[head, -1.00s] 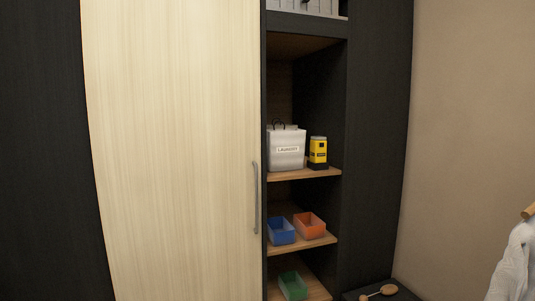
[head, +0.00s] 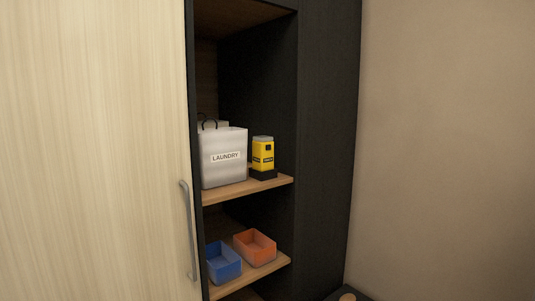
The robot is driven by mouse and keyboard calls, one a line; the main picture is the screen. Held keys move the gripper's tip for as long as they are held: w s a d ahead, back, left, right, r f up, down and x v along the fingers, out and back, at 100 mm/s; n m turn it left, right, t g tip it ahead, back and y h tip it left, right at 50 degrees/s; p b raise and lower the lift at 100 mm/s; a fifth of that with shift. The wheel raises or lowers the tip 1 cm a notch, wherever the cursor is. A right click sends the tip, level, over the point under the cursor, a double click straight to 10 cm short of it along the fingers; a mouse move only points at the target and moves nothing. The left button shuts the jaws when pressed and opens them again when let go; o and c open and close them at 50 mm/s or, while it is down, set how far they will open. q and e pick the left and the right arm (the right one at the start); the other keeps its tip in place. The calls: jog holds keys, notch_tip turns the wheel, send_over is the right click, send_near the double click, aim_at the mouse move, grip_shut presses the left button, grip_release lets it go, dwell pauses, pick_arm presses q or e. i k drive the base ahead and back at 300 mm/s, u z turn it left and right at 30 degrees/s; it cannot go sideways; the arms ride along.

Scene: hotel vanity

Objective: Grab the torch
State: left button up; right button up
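The torch (head: 262,158) is a yellow upright body with a grey top and a black base. It stands on the upper wooden shelf (head: 247,189) of the open dark cabinet, just right of the white laundry bag (head: 223,170). Neither of my grippers shows in the head view, and nothing touches the torch from the front.
A pale sliding door panel (head: 90,150) with a grey vertical handle (head: 188,230) covers the left side. A blue bin (head: 224,264) and an orange bin (head: 256,247) sit on the shelf below. A beige wall (head: 450,150) is at right.

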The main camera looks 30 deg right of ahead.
aim_at(263, 159)
jog(key=z, duration=0.55)
jog(key=i, duration=0.8)
jog(key=z, duration=0.8)
